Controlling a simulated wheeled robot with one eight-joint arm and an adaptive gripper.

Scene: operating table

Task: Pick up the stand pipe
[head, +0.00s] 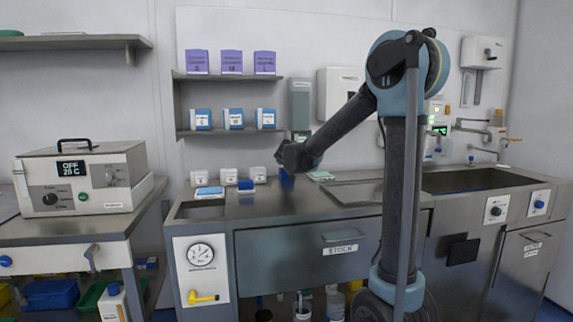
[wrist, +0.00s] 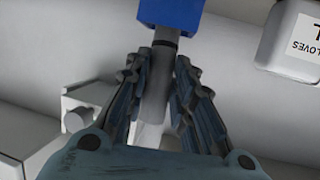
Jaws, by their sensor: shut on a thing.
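The stand pipe appears to be the grey tube (wrist: 154,98) with a dark band and a blue block (wrist: 170,14) at its upper end in the wrist view. My gripper (wrist: 160,66) has its two ridged fingers on either side of the tube, shut on it. The blue block lies beyond the fingertips. In the head view my gripper (head: 290,156) is over the back of the steel counter. A small blue part (head: 286,175) shows just below it. The rest of the pipe is hidden by my gripper and arm there.
Small white boxes (head: 228,176) stand on the counter (head: 262,204) left of my gripper. Shelves with purple boxes (head: 231,62) and blue-white boxes (head: 234,118) hang behind. A sink (head: 465,180) is at right. A heater unit (head: 84,178) stands on the left bench.

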